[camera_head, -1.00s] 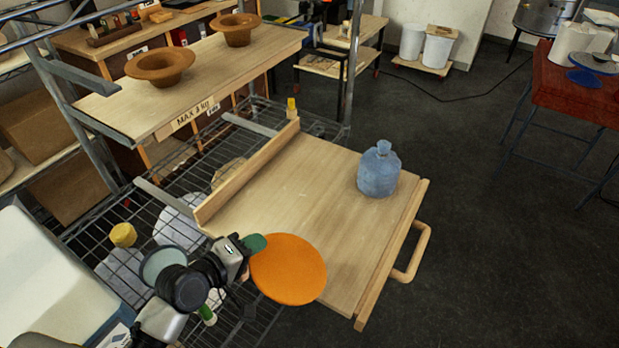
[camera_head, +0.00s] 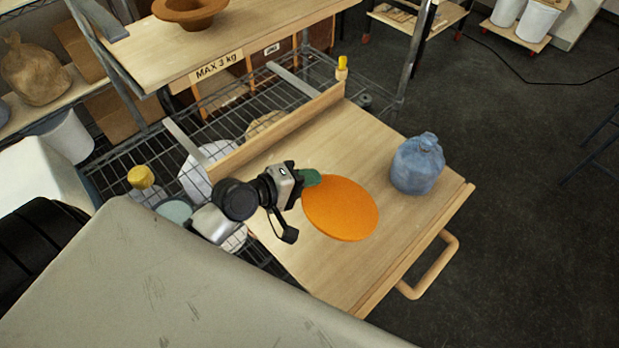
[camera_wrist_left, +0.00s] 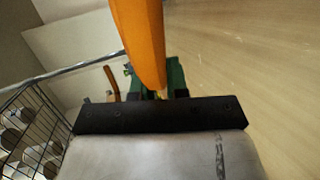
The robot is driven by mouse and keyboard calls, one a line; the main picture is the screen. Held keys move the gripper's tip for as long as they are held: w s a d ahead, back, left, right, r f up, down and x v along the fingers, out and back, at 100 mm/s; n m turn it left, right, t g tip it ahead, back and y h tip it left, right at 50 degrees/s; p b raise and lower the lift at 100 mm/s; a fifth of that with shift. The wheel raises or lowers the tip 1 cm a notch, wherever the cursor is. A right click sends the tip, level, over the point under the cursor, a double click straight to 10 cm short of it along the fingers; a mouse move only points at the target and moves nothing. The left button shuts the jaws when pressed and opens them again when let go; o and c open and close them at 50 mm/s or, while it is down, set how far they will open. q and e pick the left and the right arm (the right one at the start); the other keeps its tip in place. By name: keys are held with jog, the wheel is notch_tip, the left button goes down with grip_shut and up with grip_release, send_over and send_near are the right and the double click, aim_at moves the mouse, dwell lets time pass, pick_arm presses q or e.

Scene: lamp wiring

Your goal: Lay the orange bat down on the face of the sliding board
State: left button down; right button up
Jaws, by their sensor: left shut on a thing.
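The orange bat (camera_head: 341,208) is a round orange disc. In the head view it is over the middle of the wooden sliding board (camera_head: 345,270). My right gripper is not in view.
A blue bagged lump (camera_head: 417,164) stands on the board, right of the bat. A raised wooden strip (camera_head: 275,130) runs along the board's back edge, and a handle (camera_head: 432,266) sticks out at the front. Wire shelving (camera_head: 150,150) lies to the left. The board's near part is clear.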

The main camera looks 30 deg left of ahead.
pick_arm(q)
jog(key=shift+s+a+f+b, duration=0.1)
jog(key=shift+s+f+b, duration=0.05)
jog(key=shift+f+b, duration=1.85)
jog(key=shift+f, duration=0.8)
jog(key=c, duration=1.1)
grip_release()
jog(key=shift+o, duration=0.2)
jog(key=b+v, duration=0.2)
jog(key=v, duration=0.7)
jog(key=shift+s+a, duration=0.2)
jog(key=shift+s, duration=0.05)
jog(key=shift+s+a+r, duration=0.3)
jog(key=shift+s, duration=0.1)
